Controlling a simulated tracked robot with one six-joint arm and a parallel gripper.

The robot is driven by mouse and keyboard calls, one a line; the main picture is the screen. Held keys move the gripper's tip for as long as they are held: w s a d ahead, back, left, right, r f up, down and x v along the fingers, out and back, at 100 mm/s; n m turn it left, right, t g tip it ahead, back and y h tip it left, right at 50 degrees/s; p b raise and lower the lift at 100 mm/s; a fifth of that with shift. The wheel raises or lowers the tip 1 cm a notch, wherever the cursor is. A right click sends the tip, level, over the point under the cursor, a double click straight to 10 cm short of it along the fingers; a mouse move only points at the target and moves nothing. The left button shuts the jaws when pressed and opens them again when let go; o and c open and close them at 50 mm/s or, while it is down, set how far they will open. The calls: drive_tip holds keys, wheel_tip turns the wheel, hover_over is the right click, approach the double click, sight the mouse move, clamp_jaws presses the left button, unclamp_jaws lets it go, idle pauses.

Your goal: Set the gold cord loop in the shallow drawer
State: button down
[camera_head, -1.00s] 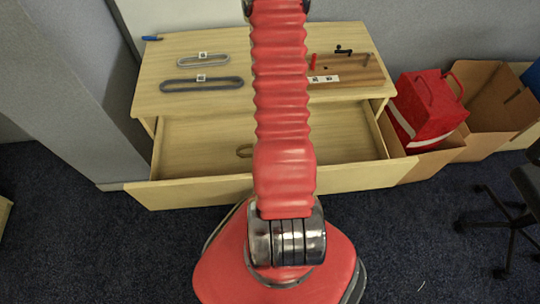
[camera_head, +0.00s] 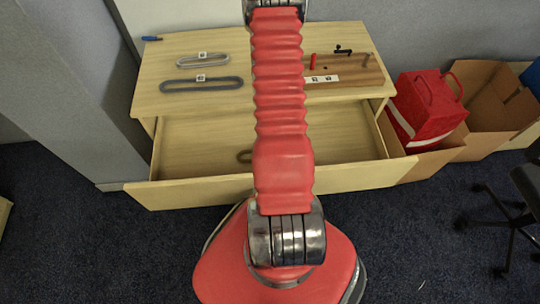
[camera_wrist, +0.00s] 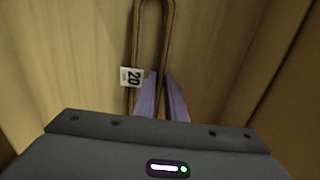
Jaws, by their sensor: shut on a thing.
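The gold cord loop (camera_wrist: 135,45) is a long, narrow brown-gold loop with a white tag marked 20 on its left strand in the wrist view. My gripper (camera_wrist: 160,77) is shut on it; the purple fingers are at the loop's near part, and the exact grip is partly hidden. A small end of the loop shows left of my arm in the head view (camera_head: 244,156), over the floor of the open shallow drawer (camera_head: 345,140). Whether the loop touches the drawer floor I cannot tell. My gripper is hidden behind my arm in the head view.
On the tabletop above the drawer lie a light grey loop (camera_head: 203,61) and a darker grey loop (camera_head: 202,84), both tagged. A wooden board (camera_head: 350,72) with pegs is at the right. A red bag (camera_head: 428,104) and cardboard boxes (camera_head: 490,95) stand right of the table.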

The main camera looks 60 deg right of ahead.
drive_tip(key=c, duration=1.8)
unclamp_jaws()
drive_tip(key=shift+r, duration=6)
